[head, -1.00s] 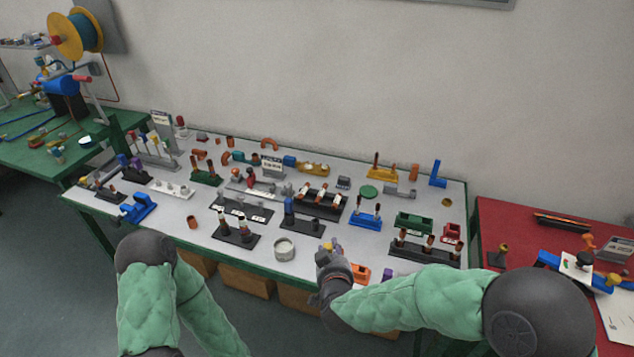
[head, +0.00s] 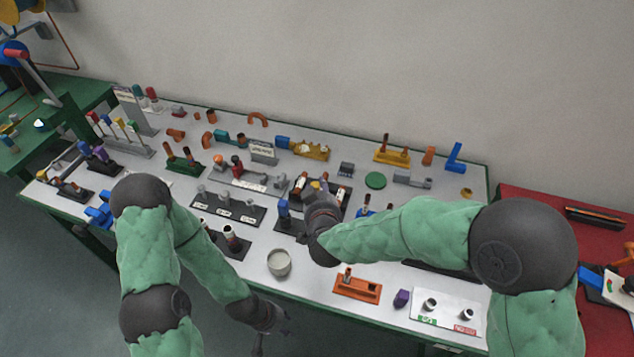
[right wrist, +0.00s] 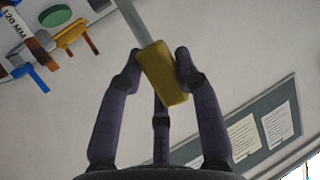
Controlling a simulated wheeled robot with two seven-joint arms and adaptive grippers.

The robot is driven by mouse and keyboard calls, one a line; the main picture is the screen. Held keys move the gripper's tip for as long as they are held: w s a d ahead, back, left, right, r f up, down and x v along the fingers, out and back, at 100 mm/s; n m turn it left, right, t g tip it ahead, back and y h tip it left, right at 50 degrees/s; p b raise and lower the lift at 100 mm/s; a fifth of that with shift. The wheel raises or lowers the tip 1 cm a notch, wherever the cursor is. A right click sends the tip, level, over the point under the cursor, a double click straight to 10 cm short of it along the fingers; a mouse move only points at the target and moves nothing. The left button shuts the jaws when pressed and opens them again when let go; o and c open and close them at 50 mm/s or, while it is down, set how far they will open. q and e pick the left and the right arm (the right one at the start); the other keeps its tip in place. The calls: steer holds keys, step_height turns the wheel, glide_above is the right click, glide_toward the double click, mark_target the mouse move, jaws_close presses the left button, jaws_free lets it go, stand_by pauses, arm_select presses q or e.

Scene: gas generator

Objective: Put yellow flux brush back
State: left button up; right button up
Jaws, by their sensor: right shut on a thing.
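The yellow flux brush shows in the right wrist view as a yellow block (right wrist: 166,80) between the fingertips of my right gripper (right wrist: 158,56). A grey strip runs up from behind it; I cannot tell if it belongs to the brush. In the head view my right gripper (head: 316,200) is over the middle of the table, with a small yellow bit at its tip. A rack (head: 132,146) with several thin upright sticks with coloured tops stands at the table's left side, well away from this gripper. My left gripper (head: 272,334) is low, off the table's front edge, fingers apart and empty.
The white table (head: 330,262) is crowded with small stands and fittings. A black stand (head: 227,214) with several posts lies left of my right gripper. A red table adjoins at right.

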steer(key=shift+s, duration=0.2)
steer(key=shift+w, duration=0.1)
step_height(320, 180, down, 4)
steer(key=b, duration=0.3)
steer(key=shift+f, duration=0.25)
steer(key=shift+p, duration=0.4)
stand_by(0.8)
steer(key=shift+f+b, duration=2.05)
steer(key=shift+f, duration=0.65)
steer(key=o, duration=1)
steer(key=shift+o, duration=0.2)
